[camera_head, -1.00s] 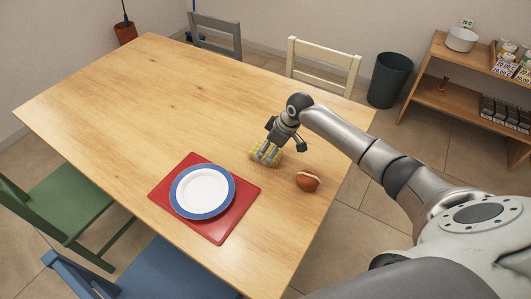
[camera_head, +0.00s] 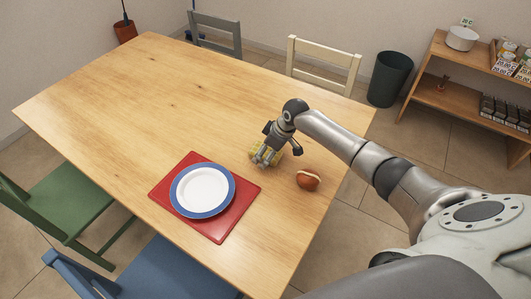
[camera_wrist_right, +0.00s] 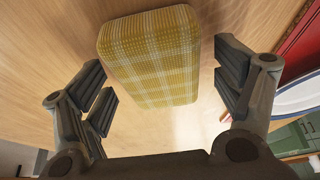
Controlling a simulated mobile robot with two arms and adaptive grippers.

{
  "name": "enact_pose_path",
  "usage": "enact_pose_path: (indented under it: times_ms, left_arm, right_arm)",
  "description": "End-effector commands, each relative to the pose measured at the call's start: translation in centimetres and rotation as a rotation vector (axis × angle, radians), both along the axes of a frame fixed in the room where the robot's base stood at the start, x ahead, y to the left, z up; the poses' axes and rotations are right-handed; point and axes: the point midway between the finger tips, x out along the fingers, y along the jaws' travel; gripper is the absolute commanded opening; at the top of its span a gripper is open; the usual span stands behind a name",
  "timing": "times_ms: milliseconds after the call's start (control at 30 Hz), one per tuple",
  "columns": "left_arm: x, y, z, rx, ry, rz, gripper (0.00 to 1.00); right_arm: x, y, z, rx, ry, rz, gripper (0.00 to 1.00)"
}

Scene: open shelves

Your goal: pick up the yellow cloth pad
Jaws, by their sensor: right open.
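The yellow cloth pad (camera_head: 279,158) with a plaid pattern lies on the wooden table (camera_head: 150,110), near its right side. My right gripper (camera_head: 276,158) is at the pad from above and hides part of it. In the right wrist view the pad (camera_wrist_right: 152,55) is between the two open fingers of the gripper (camera_wrist_right: 168,95). A gap shows between the pad and the fingers on both sides. My left gripper is not in view.
A hot-dog-like item (camera_head: 308,180) lies just right of the pad. A red placemat (camera_head: 222,233) bearing a blue-rimmed plate (camera_head: 203,190) is to the left and nearer. Chairs surround the table. Its far left part is clear.

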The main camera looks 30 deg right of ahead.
Motion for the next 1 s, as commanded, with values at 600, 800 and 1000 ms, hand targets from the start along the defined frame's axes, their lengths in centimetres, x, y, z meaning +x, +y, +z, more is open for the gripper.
enact_pose_path:
  times_ms: [600,800,1000]
  left_arm:
    - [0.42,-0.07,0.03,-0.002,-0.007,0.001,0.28]
    - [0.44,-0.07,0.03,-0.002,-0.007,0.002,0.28]
    - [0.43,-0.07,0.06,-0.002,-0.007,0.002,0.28]
  right_arm:
    - [-0.01,0.02,-0.05,0.000,0.000,0.000,0.39]
    - [-0.02,0.02,-0.07,0.000,0.000,0.000,0.37]
    - [0.01,-0.01,0.54,-0.001,-0.002,0.001,0.37]
